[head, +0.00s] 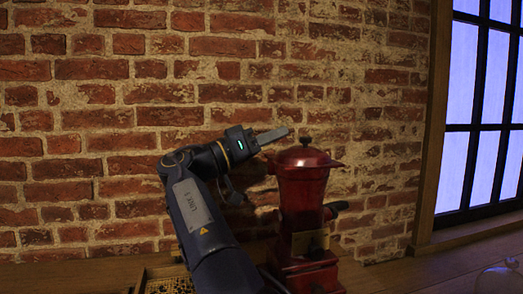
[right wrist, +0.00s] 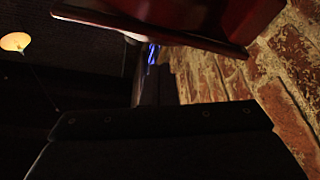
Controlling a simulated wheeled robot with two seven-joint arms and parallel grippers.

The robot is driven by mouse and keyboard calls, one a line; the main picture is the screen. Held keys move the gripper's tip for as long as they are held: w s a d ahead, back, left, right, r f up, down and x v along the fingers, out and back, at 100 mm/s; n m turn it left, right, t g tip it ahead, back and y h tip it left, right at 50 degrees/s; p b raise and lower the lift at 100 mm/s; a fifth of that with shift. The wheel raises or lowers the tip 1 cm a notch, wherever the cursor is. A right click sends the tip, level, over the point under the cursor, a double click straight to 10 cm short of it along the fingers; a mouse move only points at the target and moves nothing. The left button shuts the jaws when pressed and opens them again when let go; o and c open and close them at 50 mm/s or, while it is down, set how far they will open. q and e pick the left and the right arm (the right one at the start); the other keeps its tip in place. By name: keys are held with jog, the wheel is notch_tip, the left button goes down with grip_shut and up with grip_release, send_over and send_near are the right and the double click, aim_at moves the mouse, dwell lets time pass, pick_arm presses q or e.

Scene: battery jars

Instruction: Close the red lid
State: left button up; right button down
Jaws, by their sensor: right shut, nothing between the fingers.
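A red machine (head: 299,205) like a grinder stands against the brick wall, right of centre in the head view. Its red lid (head: 305,157), with a dark knob on top, lies about level across the top; I cannot tell whether it is fully seated. My right gripper (head: 286,132) is shut and empty. Its fingertips point right, just left of the knob and a little above the lid; contact cannot be told. In the right wrist view a dark red surface (right wrist: 185,22), part of the machine, is close at the top. My left gripper is not in view.
A brick wall (head: 110,120) stands close behind the machine, and a window (head: 482,110) is at the right. A wooden box (head: 160,278) with dark contents is at the lower left. A glass object (head: 498,280) is at the lower right corner. The surface between is mostly clear.

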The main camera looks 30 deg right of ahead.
aim_at(277, 162)
jog(key=f+m+g+b, duration=0.1)
jog(key=m, duration=0.1)
jog(key=s+f+m+g+b, duration=0.1)
jog(key=m, duration=0.1)
jog(key=shift+s+a+b, duration=0.15)
jog(key=shift+b, duration=0.15)
jog(key=shift+s+f+b, duration=0.2)
jog(key=shift+s+b, duration=0.05)
jog(key=shift+b, duration=0.3)
